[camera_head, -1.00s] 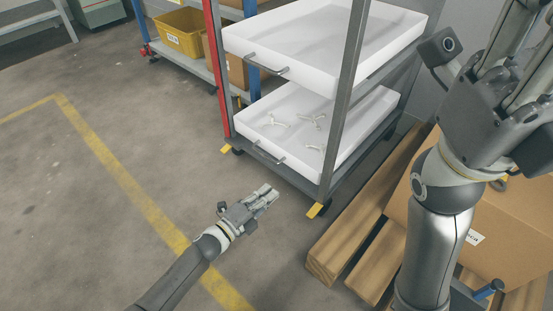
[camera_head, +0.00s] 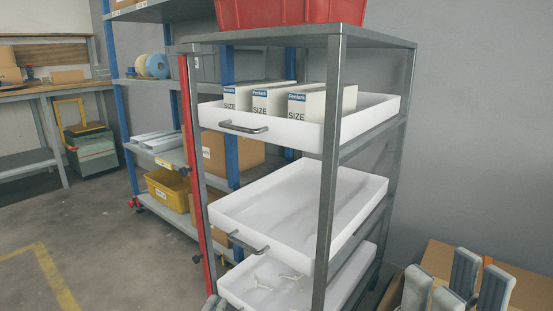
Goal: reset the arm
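My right gripper (camera_head: 455,287) shows at the bottom right corner. Its grey fingers point up and stand apart, with nothing between them; its palm and arm are below the picture.
A grey metal rack (camera_head: 330,170) holds white trays. The upper tray (camera_head: 375,115) carries boxes marked SIZE, the middle tray (camera_head: 300,205) is empty, and the lowest holds white pieces (camera_head: 260,284). A cardboard box (camera_head: 440,258) is behind my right gripper. Floor is clear at left.

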